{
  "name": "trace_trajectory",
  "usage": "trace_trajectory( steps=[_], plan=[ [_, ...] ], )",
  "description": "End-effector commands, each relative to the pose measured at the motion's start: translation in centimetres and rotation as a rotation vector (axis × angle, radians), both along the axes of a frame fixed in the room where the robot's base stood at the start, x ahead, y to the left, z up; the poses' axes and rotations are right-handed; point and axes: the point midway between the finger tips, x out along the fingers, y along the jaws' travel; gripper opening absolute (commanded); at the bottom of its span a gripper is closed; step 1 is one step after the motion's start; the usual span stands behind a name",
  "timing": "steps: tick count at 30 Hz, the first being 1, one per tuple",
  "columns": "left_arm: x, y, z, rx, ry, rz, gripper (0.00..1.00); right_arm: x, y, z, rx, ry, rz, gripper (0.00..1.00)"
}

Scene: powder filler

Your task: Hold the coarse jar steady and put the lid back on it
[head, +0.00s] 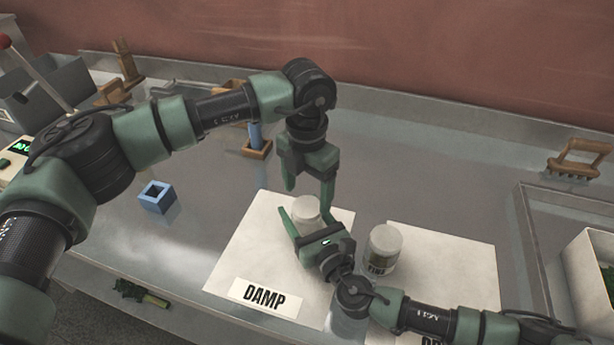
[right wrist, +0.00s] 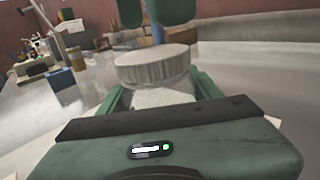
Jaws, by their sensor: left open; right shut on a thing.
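The coarse jar (right wrist: 160,97) stands on the white mat marked DAMP. A pale ribbed lid (right wrist: 152,62) sits on its top in the right wrist view; the lid also shows in the head view (head: 305,205). My right gripper (head: 306,218) is shut on the jar body, a finger on each side, below the lid. My left gripper (head: 308,196) points down just above the lid, its fingers open and apart. Its fingers also show at the top of the right wrist view (right wrist: 157,12). The jar's label and much of its body are hidden by my right gripper.
A lidded jar labelled FINE (head: 383,249) stands close to the right of my right gripper. A blue hollow block (head: 157,198) and a wooden holder (head: 257,149) with a blue stick stand left. A wooden brush (head: 580,160) lies far right, behind a tray with a white box (head: 592,262).

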Motion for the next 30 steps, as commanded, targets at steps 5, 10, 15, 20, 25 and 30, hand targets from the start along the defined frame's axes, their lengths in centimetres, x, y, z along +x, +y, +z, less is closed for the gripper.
trace_trajectory(
  steps=[5,10,15,20,25,30],
  plan=[
    [0.0,0.0,-2.4,0.001,0.002,0.0,0.75,0.0,0.0,0.0,0.0,-0.001,0.0,0.0],
    [0.0,0.0,-3.3,0.0,-0.001,0.0,0.75,0.0,0.0,0.0,0.0,-0.001,0.0,0.0],
    [0.0,0.0,-3.4,0.0,-0.001,0.0,0.75,0.0,0.0,0.0,0.0,-0.001,0.0,0.0],
    [0.0,0.0,-3.4,0.0,-0.001,0.0,0.61,0.0,0.0,0.0,0.0,-0.001,0.0,0.0],
    [0.0,0.0,-3.4,0.0,-0.001,0.0,0.14,0.0,0.0,0.0,0.0,-0.001,0.0,0.0],
    [0.0,0.0,-3.4,0.0,-0.001,-0.006,0.08,0.0,0.0,0.0,0.0,-0.001,0.0,0.0]
  ],
)
